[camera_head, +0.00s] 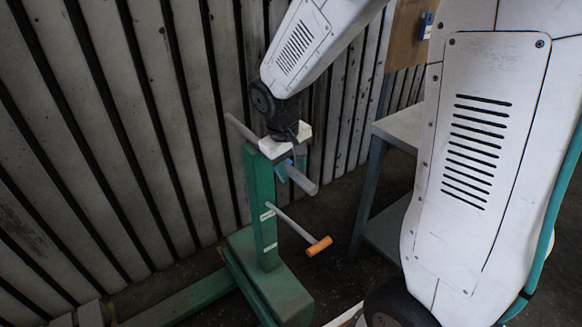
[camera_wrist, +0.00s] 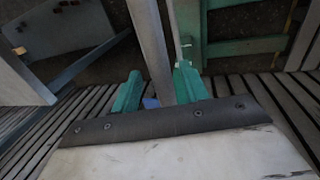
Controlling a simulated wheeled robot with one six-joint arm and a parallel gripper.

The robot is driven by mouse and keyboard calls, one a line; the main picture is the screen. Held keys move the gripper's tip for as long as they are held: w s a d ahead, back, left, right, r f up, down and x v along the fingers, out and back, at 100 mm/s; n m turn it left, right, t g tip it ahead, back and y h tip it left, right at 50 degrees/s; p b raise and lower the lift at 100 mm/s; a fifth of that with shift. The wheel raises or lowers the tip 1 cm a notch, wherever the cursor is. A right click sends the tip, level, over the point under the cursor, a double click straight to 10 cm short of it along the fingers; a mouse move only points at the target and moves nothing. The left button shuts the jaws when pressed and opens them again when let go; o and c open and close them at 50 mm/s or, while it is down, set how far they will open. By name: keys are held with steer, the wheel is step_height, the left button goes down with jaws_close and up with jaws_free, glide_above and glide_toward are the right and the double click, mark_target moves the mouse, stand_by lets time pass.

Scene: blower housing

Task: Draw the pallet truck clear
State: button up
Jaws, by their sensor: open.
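The green pallet truck (camera_head: 262,205) stands by the slatted wall, with an upright post on a green base. A grey handle bar (camera_head: 304,182) crosses the top of the post, and a lever with an orange grip (camera_head: 319,246) sticks out lower down. My gripper (camera_head: 290,172) is at the handle bar, with its white body above it. In the wrist view, the gripper's two teal fingers (camera_wrist: 158,72) are apart, and the grey bar (camera_wrist: 150,45) runs between them. Contact cannot be told. Green truck parts (camera_wrist: 245,47) show beyond the fingers.
A grey table (camera_head: 400,128) with a lower shelf stands to the right of the truck. The slatted wall (camera_head: 110,130) is close behind and left of it. Dark floor shows between the truck and the table.

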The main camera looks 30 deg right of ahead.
step_height(320, 180, up, 8)
steer(key=a, duration=0.1)
steer(key=shift+a+f, duration=0.2)
steer(key=shift+a, duration=0.05)
steer(key=shift+s, duration=0.1)
stand_by(0.4)
steer(key=s+r+y, duration=0.1)
steer(key=s+r, duration=0.1)
steer(key=s, duration=0.9)
steer(key=s+a+r+m+t+y, duration=0.1)
steer(key=s+r, duration=0.2)
steer(key=s, duration=0.8)
steer(key=shift+s+a+r, duration=0.15)
steer(key=shift+a+r, duration=0.1)
steer(key=shift+r, duration=0.05)
